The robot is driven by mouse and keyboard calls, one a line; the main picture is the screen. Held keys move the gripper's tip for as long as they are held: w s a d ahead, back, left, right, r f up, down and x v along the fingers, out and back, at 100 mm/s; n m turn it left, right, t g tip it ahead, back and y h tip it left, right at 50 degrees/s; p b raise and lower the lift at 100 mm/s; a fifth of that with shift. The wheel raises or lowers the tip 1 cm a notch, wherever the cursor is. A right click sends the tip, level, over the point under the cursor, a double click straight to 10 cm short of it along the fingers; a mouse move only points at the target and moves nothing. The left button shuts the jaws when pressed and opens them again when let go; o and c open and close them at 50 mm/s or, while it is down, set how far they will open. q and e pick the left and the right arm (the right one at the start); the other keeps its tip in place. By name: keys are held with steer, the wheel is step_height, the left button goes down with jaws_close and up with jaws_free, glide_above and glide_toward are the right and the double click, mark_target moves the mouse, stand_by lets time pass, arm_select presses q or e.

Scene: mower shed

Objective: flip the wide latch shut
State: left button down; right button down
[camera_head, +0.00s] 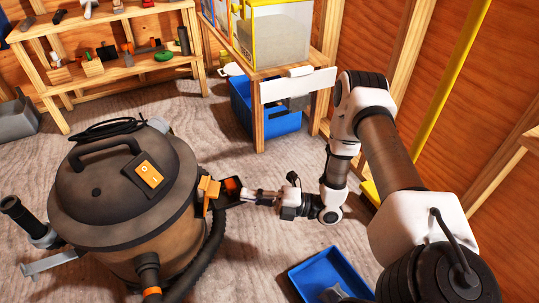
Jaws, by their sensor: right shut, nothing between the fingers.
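A round brown-and-black shop vacuum (125,200) stands at the left. An orange latch (208,188), which looks like the wide latch, sits on its right side at the rim of the lid. I cannot tell whether its flap is fully seated. A dark block with an orange-red face (231,187) is just right of the latch. My right gripper (246,194) comes in from the right, shut and empty, with its fingertips at the block's right edge. I cannot tell whether they touch it. My left gripper is out of view.
A dark hose (205,262) runs down the vacuum's right side. A blue tray (328,274) lies on the floor at the lower right. A blue bin (240,103) stands under a wooden bench, and wooden shelves (125,70) hold small items. Carpeted floor between is clear.

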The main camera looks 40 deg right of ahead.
mark_target(208, 187)
steer(key=b+x, duration=0.2)
steer(key=x, duration=0.3)
steer(key=r+p, duration=0.1)
steer(key=p, duration=0.2)
steer(key=w+a+r+g+h+p, duration=0.1)
steer(key=p, duration=0.3)
steer(key=shift+w+a+r+g+h, duration=0.15)
steer(key=shift+a+g+h, duration=0.1)
steer(key=shift+g+h, duration=0.05)
steer(key=shift+w, duration=0.1)
steer(key=shift+f, duration=0.4)
